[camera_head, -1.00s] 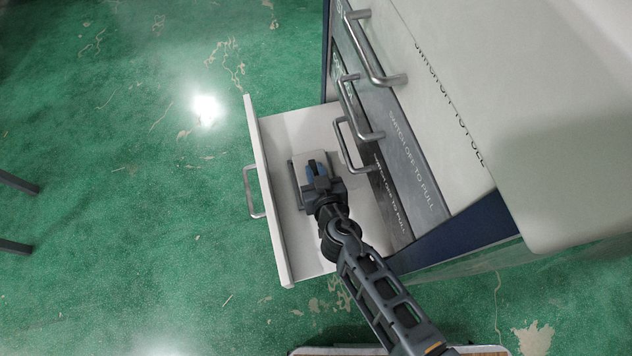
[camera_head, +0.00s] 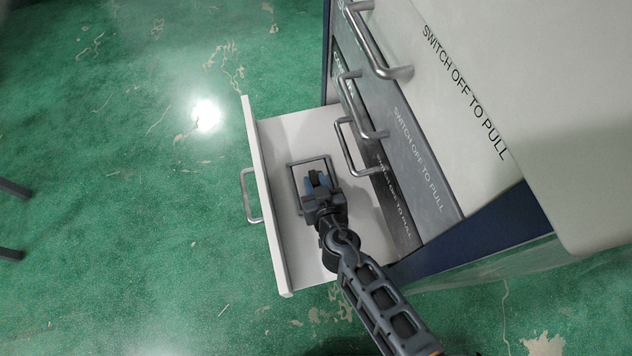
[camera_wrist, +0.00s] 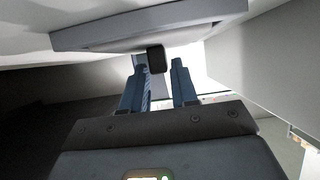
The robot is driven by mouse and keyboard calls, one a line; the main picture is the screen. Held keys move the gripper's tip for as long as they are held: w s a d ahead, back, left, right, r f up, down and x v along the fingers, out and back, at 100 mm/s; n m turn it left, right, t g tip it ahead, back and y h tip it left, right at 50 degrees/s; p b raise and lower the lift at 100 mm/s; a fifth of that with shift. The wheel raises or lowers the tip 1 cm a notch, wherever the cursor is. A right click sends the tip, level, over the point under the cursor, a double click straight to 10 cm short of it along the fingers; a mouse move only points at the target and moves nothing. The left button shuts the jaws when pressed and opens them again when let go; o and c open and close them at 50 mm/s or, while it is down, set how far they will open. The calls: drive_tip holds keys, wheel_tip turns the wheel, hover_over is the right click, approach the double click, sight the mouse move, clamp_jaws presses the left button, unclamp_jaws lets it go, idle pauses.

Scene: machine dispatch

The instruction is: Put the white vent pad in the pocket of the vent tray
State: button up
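The vent tray (camera_head: 294,186) shows as a dark grey rectangular frame on the floor of an open white drawer. A pale surface inside the frame looks like the white vent pad (camera_head: 308,168), but white on white makes its edges hard to tell. My gripper (camera_head: 316,177) is over the frame, its blue fingers pointing into it. In the wrist view the fingers are apart, with a small dark block (camera_wrist: 156,58), possibly the pad's knob, between their tips. A gap shows between the block and the right finger. The gripper hides the frame's near part.
The drawer front (camera_head: 262,190) with its metal handle (camera_head: 250,195) stands to the left. The cabinet with grey drawer faces (camera_head: 415,165) and protruding handles (camera_head: 350,150) is close on the right. The drawer floor around the frame is bare. Green floor (camera_head: 120,200) lies beyond.

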drive_tip(key=shift+o, duration=1.2)
drive_tip(key=shift+r+p, duration=0.3)
drive_tip(key=shift+p, duration=0.05)
drive_tip(key=p+v, duration=0.2)
drive_tip(key=v, duration=1)
drive_tip(key=shift+f, duration=0.15)
